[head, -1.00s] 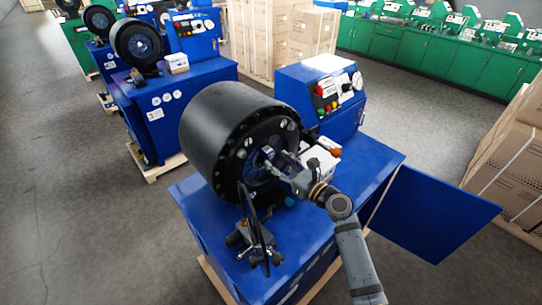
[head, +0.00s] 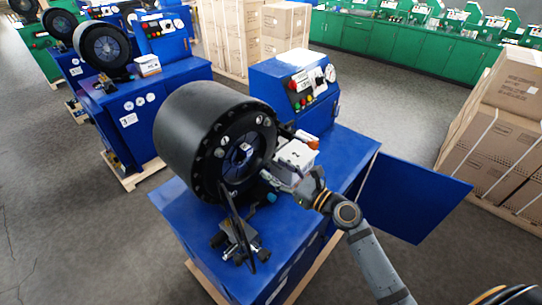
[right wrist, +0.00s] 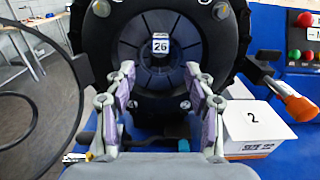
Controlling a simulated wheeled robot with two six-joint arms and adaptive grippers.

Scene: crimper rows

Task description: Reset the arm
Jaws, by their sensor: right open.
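My right arm reaches in from the lower right in the head view. My right gripper (head: 275,181) is in front of the black round crimper head (head: 205,132), low and to the right of its central opening. In the right wrist view the gripper (right wrist: 160,72) has its two fingers spread apart with nothing between them. Beyond the fingers is the dark die ring with a small white tag reading 26 (right wrist: 160,43) at its centre. My left gripper is not in view.
A white box (right wrist: 256,128) marked 2 and an orange-handled tool (right wrist: 298,102) lie right of the gripper. A black hose loop (head: 233,215) and metal fitting (head: 238,242) are at the front. A blue panel (head: 412,200) sticks out right; stacked cartons (head: 505,135) stand beyond.

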